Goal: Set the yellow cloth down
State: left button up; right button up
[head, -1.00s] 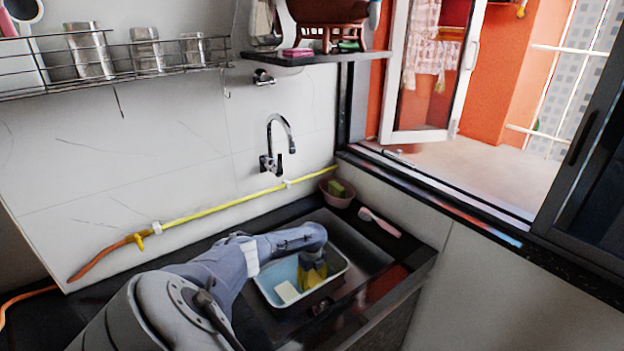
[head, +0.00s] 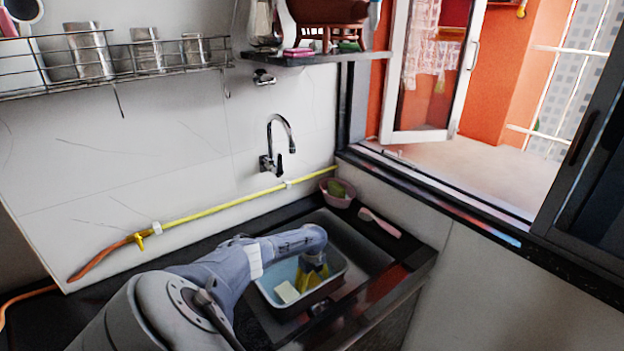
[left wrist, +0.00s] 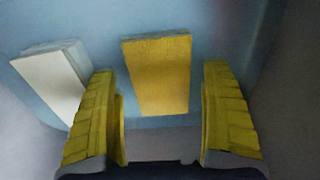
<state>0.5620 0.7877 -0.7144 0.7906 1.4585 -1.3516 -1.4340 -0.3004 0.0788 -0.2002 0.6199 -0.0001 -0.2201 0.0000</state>
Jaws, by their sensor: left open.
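The yellow cloth (left wrist: 160,75) shows as a flat yellow block in the left wrist view, lying in the light blue basin (head: 272,278). My left gripper (head: 312,280) reaches down into the basin in the head view. In the left wrist view its two yellow fingers (left wrist: 162,120) are spread wide, one on each side of the cloth, with a gap on both sides. In the head view the yellow fingers and the cloth are hard to tell apart. My right gripper is not in view.
A white block (head: 287,292) lies in the basin left of the cloth. The basin stands in the dark sink (head: 358,250) under a tap (head: 280,140). A pink bowl (head: 337,198) and a pink brush (head: 380,223) are on the ledge behind.

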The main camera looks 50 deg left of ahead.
aim_at(312, 281)
pick_arm(q)
notch_tip(312, 281, up, 12)
jog(key=shift+r, duration=0.15)
dwell(0.6)
dwell(0.3)
